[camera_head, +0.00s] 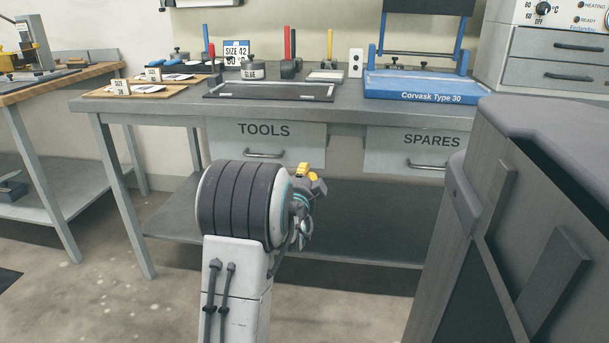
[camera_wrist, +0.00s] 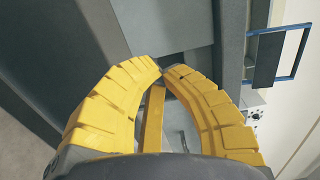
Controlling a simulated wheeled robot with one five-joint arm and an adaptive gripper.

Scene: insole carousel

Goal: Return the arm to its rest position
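My gripper (camera_head: 312,178) is small in the head view, in front of the workbench (camera_head: 350,113) and below its top. My folded arm partly hides it. In the wrist view, the yellow fingers of my gripper (camera_wrist: 162,71) curve inward and their tips almost meet. I see nothing held between them. Grey surfaces lie beyond the tips.
The workbench has a TOOLS drawer (camera_head: 264,143) and a SPARES drawer (camera_head: 425,150). A blue Corvask Type 30 machine (camera_head: 424,88) stands on its top. A dark grey machine (camera_head: 560,220) rises close on the right. Open floor (camera_head: 90,300) shows at the left.

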